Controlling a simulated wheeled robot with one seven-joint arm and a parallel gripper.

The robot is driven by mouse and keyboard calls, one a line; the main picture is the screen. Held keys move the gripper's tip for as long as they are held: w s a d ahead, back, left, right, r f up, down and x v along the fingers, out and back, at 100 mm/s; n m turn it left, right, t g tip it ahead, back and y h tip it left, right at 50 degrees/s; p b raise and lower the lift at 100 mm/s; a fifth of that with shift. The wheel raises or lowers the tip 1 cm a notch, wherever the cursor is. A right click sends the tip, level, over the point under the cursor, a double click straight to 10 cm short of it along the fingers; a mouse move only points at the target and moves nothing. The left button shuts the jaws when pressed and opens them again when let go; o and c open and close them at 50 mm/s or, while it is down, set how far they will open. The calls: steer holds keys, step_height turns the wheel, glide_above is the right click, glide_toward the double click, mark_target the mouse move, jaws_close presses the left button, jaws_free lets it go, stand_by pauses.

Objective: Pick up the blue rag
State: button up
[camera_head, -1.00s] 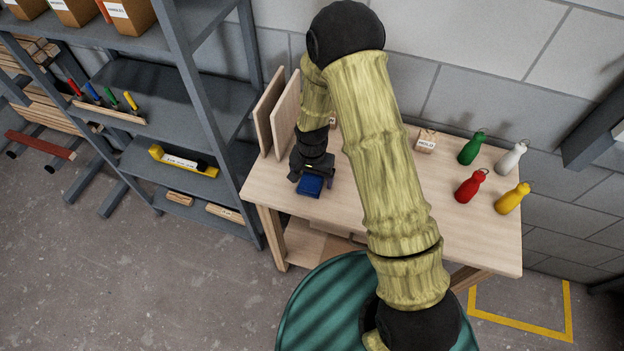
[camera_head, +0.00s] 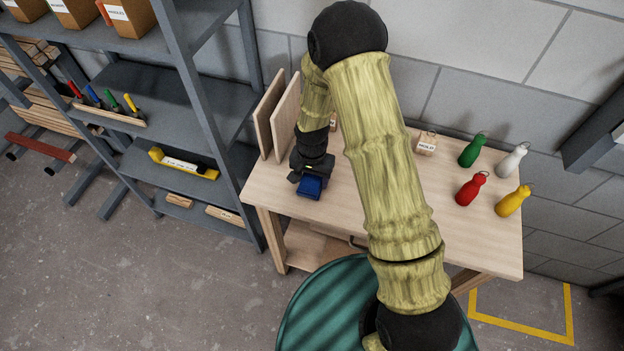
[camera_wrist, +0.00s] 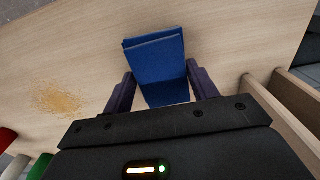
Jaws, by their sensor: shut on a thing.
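The blue rag (camera_head: 309,187) is a folded piece of cloth at the left end of the wooden table (camera_head: 275,192). In the wrist view the rag (camera_wrist: 158,66) extends out from between the two dark fingers. My gripper (camera_head: 310,176) is shut on the rag, with a finger at each side of it. The gripper (camera_wrist: 162,88) also shows from behind in the wrist view. The rag is over the tabletop; I cannot tell whether it touches the wood.
Two upright wooden boards (camera_head: 285,118) stand close beside my gripper, at the table's left end. Green (camera_head: 472,150), white (camera_head: 511,160), red (camera_head: 470,190) and yellow (camera_head: 512,202) bottle-like items stand at the right. A grey shelf (camera_head: 185,100) stands left of the table.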

mark_target(312, 180)
step_height(312, 180, up, 9)
steer(key=b, duration=0.2)
steer(key=shift+r, duration=0.2)
stand_by(0.4)
steer(key=shift+o, duration=1.1)
steer(key=shift+c, duration=0.7)
